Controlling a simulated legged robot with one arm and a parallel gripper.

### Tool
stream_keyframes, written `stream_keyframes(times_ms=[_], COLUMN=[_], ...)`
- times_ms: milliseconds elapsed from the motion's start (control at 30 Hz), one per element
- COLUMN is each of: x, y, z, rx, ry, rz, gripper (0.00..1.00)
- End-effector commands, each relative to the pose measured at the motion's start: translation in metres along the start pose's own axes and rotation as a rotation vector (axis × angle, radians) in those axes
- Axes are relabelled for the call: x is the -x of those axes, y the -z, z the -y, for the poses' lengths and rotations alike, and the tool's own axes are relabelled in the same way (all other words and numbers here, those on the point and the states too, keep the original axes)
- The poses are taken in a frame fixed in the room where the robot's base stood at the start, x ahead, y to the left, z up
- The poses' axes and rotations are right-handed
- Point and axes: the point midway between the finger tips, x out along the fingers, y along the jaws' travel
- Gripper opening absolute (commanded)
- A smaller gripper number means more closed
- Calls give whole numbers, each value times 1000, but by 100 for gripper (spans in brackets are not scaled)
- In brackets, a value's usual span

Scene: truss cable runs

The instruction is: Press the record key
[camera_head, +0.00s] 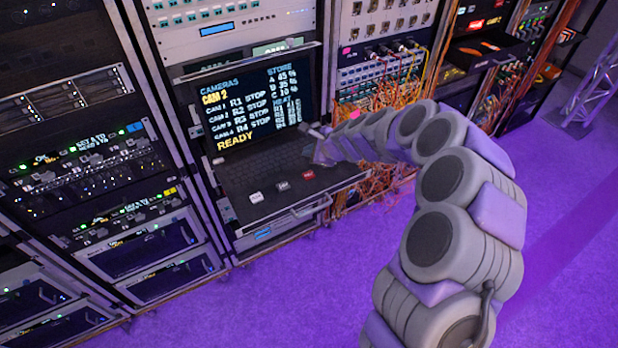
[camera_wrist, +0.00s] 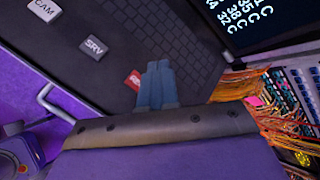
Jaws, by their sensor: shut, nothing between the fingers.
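The red key (camera_head: 308,174), which is likely the record key, is at the right end of a row of three on the pull-out keyboard drawer (camera_head: 240,172). In the wrist view the red key (camera_wrist: 132,79) is partly hidden by my gripper (camera_wrist: 160,66), and its label is not readable. My gripper (camera_head: 322,152) is shut and empty, above the drawer's right part; I cannot tell whether it touches anything. The grey SRV key (camera_wrist: 92,47) and white CAM key (camera_wrist: 45,9) lie to the left.
A drawer handle (camera_wrist: 48,100) runs along the drawer's front edge. Orange cables (camera_head: 385,180) hang from the rack right of the drawer. Equipment racks (camera_head: 85,150) stand to the left. The purple floor (camera_head: 270,300) in front is clear.

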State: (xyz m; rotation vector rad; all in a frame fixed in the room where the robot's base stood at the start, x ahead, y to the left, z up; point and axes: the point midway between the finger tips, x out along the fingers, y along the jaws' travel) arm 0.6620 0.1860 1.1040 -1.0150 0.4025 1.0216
Motion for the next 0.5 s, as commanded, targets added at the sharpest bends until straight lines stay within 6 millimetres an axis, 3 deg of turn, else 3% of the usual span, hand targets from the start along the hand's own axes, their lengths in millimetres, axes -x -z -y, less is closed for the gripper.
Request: stream_keyframes(times_ms=[300,500], x=[-34,-45], y=[24,32], z=[-25,-33], rx=[0,-1], ry=[-1,-2], rz=[0,1], gripper=[0,0])
